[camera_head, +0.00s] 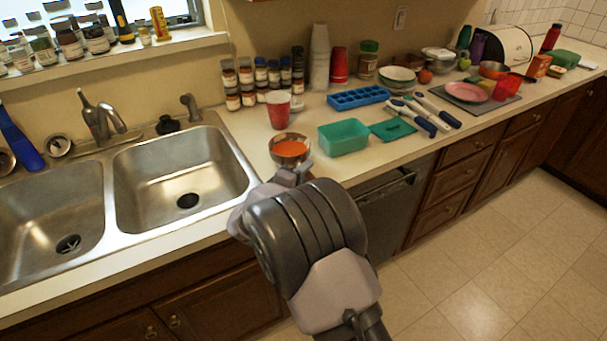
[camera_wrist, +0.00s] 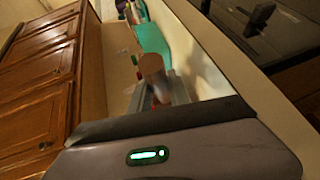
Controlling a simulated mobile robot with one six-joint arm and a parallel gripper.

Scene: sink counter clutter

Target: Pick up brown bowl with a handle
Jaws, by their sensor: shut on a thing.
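The brown bowl (camera_head: 290,148), orange inside with a metallic-looking rim, is at the counter's front part, right of the sink. My gripper (camera_head: 292,172) reaches it from the near side and is shut on its near edge. The handle cannot be made out, as my gripper covers that side. In the wrist view a brown rounded shape, seemingly the bowl (camera_wrist: 152,66), shows at the end of my gripper (camera_wrist: 165,92). Whether the bowl touches the counter cannot be told.
A teal open container (camera_head: 343,138) stands close on the right, with a teal lid (camera_head: 393,130) beyond. A red cup (camera_head: 278,109) stands just behind the bowl. The double sink (camera_head: 180,168) is on the left. A blue ice tray (camera_head: 358,98) and spice jars (camera_head: 262,80) stand further back.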

